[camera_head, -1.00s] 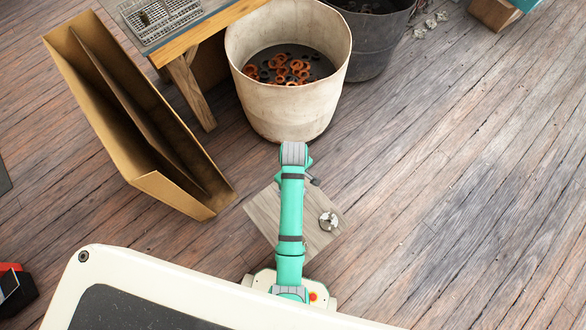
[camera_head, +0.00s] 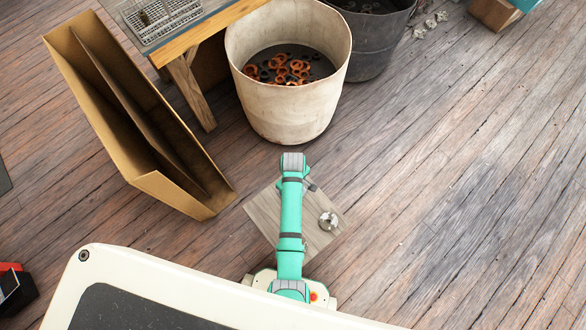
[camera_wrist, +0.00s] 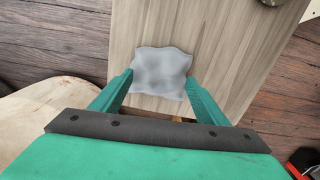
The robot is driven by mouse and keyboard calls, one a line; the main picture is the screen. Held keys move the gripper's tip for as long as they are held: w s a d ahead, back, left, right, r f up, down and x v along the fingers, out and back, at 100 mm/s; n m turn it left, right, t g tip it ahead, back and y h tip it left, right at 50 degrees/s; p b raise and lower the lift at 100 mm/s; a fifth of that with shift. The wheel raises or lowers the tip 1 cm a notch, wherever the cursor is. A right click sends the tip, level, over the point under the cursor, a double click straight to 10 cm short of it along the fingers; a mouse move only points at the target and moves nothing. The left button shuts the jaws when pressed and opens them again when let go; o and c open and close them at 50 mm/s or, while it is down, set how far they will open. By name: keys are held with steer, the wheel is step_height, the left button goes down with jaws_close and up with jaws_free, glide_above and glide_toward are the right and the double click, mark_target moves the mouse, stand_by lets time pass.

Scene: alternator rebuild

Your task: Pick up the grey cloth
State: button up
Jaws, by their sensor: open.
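The grey cloth (camera_wrist: 161,72) lies crumpled on a light wooden board (camera_wrist: 180,25) in the wrist view. My gripper (camera_wrist: 159,80) is open, with one green finger at each side of the cloth's near part. The fingertips look close to the cloth's edges; I cannot tell if they touch it. In the head view the same board (camera_head: 262,212) is under my green arm, and the arm hides the cloth there.
A small metal part (camera_head: 328,221) sits on the board, right of my arm. A cream bin (camera_head: 290,115) with orange and dark rings stands beyond. A tall open cardboard box (camera_head: 150,130) and a workbench (camera_head: 195,40) are at the left. The floor at right is clear.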

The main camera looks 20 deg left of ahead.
steer(key=shift+f, duration=0.25)
steer(key=c, duration=1.1)
steer(key=shift+r, duration=0.1)
steer(key=shift+r, duration=0.55)
steer(key=s+r, duration=0.8)
steer(key=s, duration=0.1)
steer(key=s+a+r, duration=0.1)
steer(key=s+r, duration=0.2)
steer(key=s, duration=0.2)
steer(key=shift+r, duration=0.4)
steer(key=shift+o, duration=0.4)
